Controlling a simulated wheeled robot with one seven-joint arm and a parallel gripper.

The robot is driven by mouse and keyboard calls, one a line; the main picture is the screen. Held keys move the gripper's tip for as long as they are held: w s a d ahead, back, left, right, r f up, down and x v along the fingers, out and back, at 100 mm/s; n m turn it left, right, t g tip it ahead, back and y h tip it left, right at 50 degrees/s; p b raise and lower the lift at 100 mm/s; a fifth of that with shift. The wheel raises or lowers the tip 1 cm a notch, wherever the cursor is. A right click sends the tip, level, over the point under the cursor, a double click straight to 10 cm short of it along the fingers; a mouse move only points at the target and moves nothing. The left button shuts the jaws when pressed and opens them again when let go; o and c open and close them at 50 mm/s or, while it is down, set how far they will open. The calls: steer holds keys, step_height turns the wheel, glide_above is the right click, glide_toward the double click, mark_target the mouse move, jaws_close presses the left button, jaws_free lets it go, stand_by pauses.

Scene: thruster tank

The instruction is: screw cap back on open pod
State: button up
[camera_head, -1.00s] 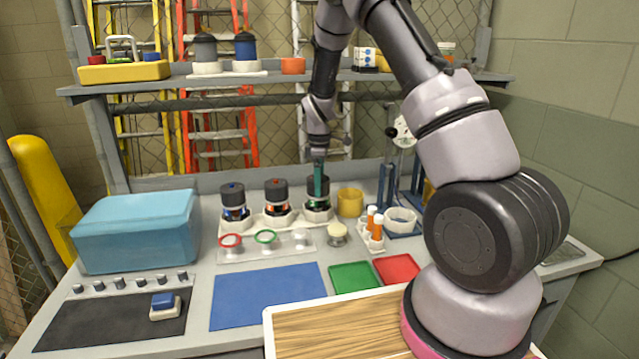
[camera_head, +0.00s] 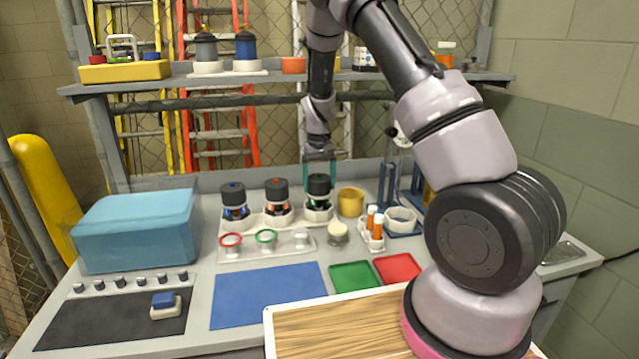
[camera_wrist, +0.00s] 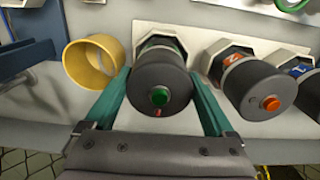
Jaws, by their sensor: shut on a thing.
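The green-marked pod (camera_head: 318,203) stands rightmost of three in the white rack. Its dark cap (camera_head: 318,184) with a green button sits on top; I cannot tell how tightly it is threaded. In the wrist view the cap (camera_wrist: 152,88) lies between the two green fingers. My gripper (camera_wrist: 163,82) is shut on this cap, one finger on each side. My gripper also shows in the head view (camera_head: 319,176), reaching down from above. The orange-marked pod (camera_head: 277,197) and blue-marked pod (camera_head: 234,201) stand capped to its left.
A yellow ring-shaped cup (camera_head: 351,201) stands close to the right of the green-marked pod. A clear tray with red and green rings (camera_head: 265,237) lies in front. The blue mat (camera_head: 268,295) is clear.

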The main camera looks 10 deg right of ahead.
steer(key=m, duration=0.3)
steer(key=shift+w+d, duration=0.1)
steer(key=shift+d, duration=0.1)
steer(key=o, duration=1)
steer(key=shift+c, duration=0.2)
